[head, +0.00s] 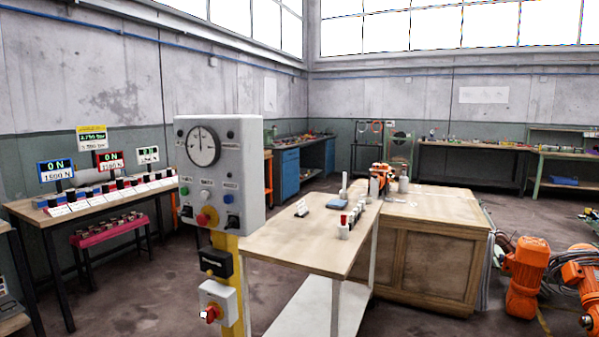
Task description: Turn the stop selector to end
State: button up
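A grey control box (245,150) stands on a yellow post (230,258) left of centre. It carries a round white dial (203,146), small coloured buttons, a red knob on yellow (206,217), and two black selector knobs, one at left (187,212) and one at right (233,222). Below it are a black box (216,263) and a white box with a red rotary handle (211,313). The labels are too small to read, so I cannot tell which one is the stop selector or its setting. My gripper is not recognisable in view.
A wooden-topped table (315,248) with small items stands right of the post, with a wooden cabinet (430,260) behind it. A bench with displays (40,222) is at left. Orange machinery (526,275) is at lower right. Some floor between the post and left bench is bare.

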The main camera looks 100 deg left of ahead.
aim_at(232, 222)
jog(key=u, duration=3.8)
